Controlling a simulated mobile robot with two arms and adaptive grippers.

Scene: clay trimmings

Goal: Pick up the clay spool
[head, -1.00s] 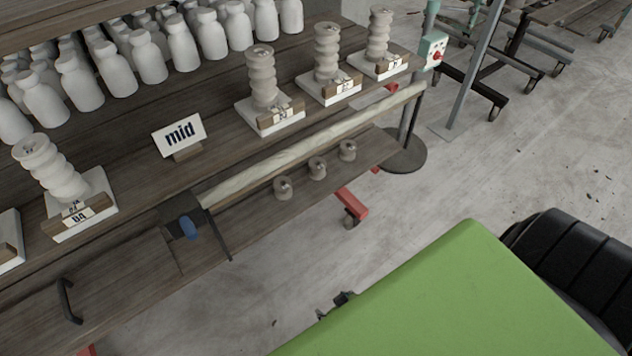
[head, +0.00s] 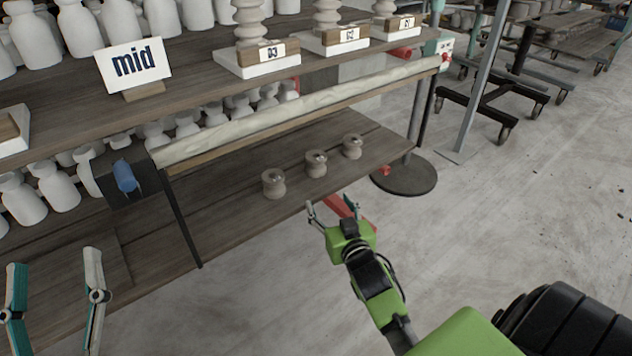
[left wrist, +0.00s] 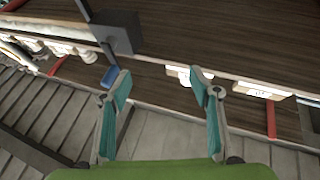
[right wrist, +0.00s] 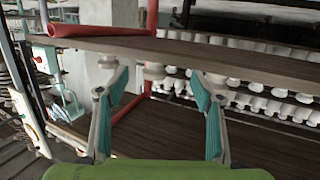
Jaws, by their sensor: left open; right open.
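Three small grey-beige clay spools stand upright on the lower shelf in the head view: a near one (head: 273,184), a middle one (head: 316,164) and a far one (head: 352,147). My right gripper (head: 333,208) is open and empty, just off the shelf's front edge and apart from the spools. In the right wrist view its open fingers (right wrist: 158,76) face the shelving; I cannot tell the spools there for certain. My left gripper (head: 54,262) is open and empty at the lower left of the head view, far from the spools. Its fingers also show in the left wrist view (left wrist: 159,76).
The upper shelf holds a "mid" sign (head: 134,62) and tall stacked pieces on white bases labelled 03 (head: 256,64), 02 and 01. A pale roller (head: 300,108) runs above the lower shelf (head: 225,215). A post with a round base (head: 404,178) stands at the shelf's right end.

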